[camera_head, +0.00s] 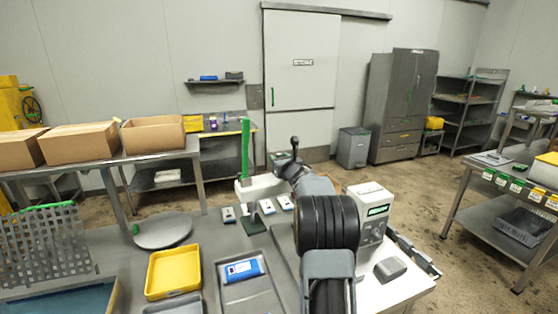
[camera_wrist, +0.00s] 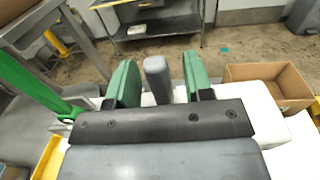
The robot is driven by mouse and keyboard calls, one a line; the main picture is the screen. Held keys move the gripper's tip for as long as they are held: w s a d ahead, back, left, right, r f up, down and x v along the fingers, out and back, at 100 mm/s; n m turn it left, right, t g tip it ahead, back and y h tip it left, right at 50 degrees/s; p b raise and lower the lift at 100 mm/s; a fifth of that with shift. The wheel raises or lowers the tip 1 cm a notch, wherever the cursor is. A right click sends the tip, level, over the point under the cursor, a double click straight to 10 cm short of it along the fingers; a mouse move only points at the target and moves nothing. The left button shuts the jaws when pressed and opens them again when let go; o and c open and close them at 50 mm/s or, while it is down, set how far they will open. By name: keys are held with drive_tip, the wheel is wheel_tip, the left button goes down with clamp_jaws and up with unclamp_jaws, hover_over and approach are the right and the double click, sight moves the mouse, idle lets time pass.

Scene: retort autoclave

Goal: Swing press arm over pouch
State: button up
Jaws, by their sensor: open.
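A white press arm (camera_head: 258,188) reaches left from beside a white machine (camera_head: 372,207) with a green display. A tall green post (camera_head: 245,150) stands at its left end, above a dark green pad (camera_head: 252,225). The white body shows in the wrist view (camera_wrist: 266,118). My gripper (camera_head: 283,158) is above the press arm. In the wrist view my gripper (camera_wrist: 157,75) has its green fingers apart, with an upright grey knob (camera_wrist: 157,80) between them and gaps visible. A blue-and-white pouch (camera_head: 243,270) lies in a grey tray (camera_head: 262,303). My arm hides part of the machine.
Several small white-and-dark packs (camera_head: 228,214) lie near the post. A yellow tray (camera_head: 173,270), a round grey disc (camera_head: 162,231) and a perforated grey rack (camera_head: 45,245) are to the left. Cardboard boxes (camera_head: 153,135) stand on a table behind. Open floor lies beyond the bench.

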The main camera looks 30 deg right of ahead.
drive_tip(key=shift+c, duration=0.5)
clamp_jaws()
